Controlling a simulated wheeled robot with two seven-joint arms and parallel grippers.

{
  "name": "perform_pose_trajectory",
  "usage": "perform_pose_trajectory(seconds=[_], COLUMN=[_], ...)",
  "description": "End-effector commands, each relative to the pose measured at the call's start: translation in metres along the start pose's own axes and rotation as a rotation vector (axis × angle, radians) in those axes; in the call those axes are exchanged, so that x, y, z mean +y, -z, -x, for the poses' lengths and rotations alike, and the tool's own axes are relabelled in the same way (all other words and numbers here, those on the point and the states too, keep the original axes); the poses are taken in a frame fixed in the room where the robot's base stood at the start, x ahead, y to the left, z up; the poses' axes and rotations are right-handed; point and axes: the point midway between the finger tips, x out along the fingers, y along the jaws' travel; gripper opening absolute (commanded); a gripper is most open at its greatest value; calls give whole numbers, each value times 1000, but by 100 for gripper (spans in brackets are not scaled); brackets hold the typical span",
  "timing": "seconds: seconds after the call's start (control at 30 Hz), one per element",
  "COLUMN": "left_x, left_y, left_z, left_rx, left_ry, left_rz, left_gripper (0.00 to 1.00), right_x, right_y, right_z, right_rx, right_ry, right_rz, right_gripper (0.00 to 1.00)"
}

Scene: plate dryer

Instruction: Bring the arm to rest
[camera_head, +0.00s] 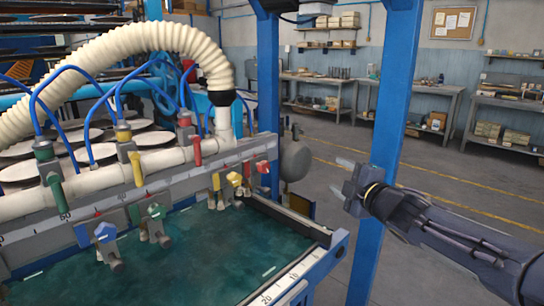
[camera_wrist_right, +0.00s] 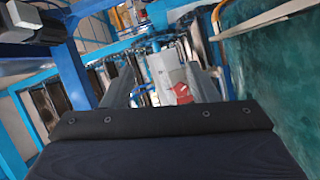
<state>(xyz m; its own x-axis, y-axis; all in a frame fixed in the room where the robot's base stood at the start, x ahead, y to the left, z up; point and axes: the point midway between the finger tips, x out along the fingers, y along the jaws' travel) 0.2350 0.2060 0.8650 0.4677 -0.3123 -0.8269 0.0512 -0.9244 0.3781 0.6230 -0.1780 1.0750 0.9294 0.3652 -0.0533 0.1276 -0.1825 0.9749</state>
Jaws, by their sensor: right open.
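My right gripper (camera_head: 347,182) is in the right half of the head view, its arm coming in from the lower right. It is open with nothing between its fingers. It is in front of the blue upright post (camera_head: 388,120) and to the right of the green bed of the plate dryer (camera_head: 190,255), apart from the bed. In the right wrist view the gripper's dark body fills the bottom and its fingers (camera_wrist_right: 162,85) point away from the camera. My left gripper is in neither view.
A ribbed cream hose (camera_head: 150,45) arches over a pipe with coloured valves (camera_head: 128,150) on the left. White plates (camera_head: 85,150) lie behind it. Workbenches (camera_head: 425,110) line the back wall. The grey floor (camera_head: 440,185) right of the post is clear.

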Motion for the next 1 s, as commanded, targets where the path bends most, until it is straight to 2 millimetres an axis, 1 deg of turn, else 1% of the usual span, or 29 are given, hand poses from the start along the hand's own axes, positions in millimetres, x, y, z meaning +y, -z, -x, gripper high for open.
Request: perform_pose_trajectory(seconds=[0.03, 0.07, 0.1, 0.17, 0.2, 0.27, 0.3, 0.37, 0.4, 0.5, 0.6, 0.7, 0.83, 0.87, 0.9, 1.0], left_x=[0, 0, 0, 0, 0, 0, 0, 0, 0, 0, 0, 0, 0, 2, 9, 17], left_y=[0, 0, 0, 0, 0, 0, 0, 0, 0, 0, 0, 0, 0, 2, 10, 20], left_z=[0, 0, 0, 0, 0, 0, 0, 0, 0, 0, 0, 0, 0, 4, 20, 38], left_rx=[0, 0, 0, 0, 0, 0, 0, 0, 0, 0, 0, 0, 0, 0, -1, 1], left_ry=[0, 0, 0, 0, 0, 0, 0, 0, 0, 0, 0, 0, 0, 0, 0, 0], left_rz=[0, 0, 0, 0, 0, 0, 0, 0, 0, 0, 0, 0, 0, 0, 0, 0], left_gripper=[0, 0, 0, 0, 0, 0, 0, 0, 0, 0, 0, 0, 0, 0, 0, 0], right_x=[0, -5, -14, -33, -49, -75, -93, -119, -135, -170, -198, -222, -249, -247, -227, -205], right_y=[-20, -31, -42, -53, -56, -55, -51, -41, -33, -12, 10, 33, 62, 68, 70, 74], right_z=[34, 53, 79, 117, 142, 178, 200, 231, 248, 284, 311, 334, 360, 364, 363, 363], right_rx=[-107, -170, -249, -358, -424, -516, -571, -645, -686, -770, -834, -888, -949, -959, -956, -955], right_ry=[15, 31, 53, 88, 115, 155, 186, 229, 260, 327, 390, 451, 532, 546, 543, 542], right_rz=[-150, -248, -378, -565, -686, -860, -970, -1121, -1208, -1390, -1534, -1656, -1801, -1822, -1814, -1810], right_gripper=[53, 53, 53, 53, 53, 53, 53, 53, 53, 53, 53, 53, 53, 53, 53, 53])
